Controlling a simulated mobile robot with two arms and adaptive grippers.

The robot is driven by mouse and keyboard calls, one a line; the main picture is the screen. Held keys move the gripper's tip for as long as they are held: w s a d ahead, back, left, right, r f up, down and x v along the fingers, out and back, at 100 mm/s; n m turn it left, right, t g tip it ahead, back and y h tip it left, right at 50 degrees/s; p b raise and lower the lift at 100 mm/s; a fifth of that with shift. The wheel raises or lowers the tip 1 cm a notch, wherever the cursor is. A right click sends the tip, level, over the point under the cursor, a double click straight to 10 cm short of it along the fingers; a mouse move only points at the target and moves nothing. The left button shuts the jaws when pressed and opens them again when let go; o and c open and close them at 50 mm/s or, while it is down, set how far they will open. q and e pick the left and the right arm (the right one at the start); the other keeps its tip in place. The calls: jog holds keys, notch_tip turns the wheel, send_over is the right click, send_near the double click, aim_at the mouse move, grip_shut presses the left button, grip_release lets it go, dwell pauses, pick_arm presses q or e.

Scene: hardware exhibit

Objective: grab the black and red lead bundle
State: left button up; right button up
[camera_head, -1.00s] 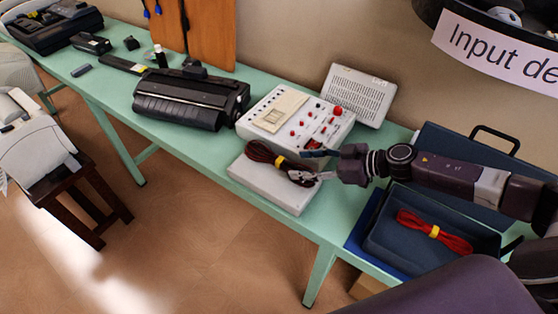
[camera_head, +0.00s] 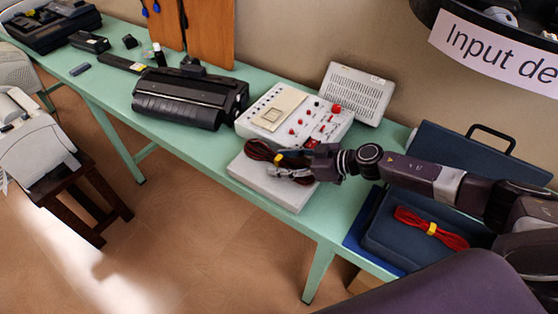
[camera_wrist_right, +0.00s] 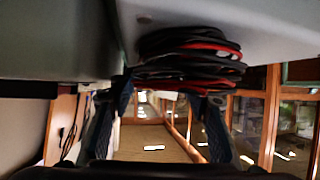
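The black and red lead bundle (camera_head: 260,150), with a yellow tie, lies on a flat pale box (camera_head: 270,182) on the green table. My right gripper (camera_head: 288,164) reaches in from the right at the bundle's right end, and its fingers partly hide that end. In the right wrist view the bundle (camera_wrist_right: 190,60) shows as dark and red loops just beyond the fingertips. The two fingers of the right gripper (camera_wrist_right: 165,100) stand apart there, with a gap between them. I cannot tell whether they touch the bundle. My left gripper is not in view.
A pale control panel with red knobs (camera_head: 278,112) stands close behind the box, with a vented grey case (camera_head: 357,92) behind it. An open dark blue case (camera_head: 385,240) holding a red lead bundle (camera_head: 430,229) lies under my right arm. A black printer (camera_head: 180,100) is to the left.

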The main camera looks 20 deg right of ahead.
jog(key=c, duration=0.4)
jog(key=shift+c, duration=0.2)
jog(key=shift+r, duration=0.1)
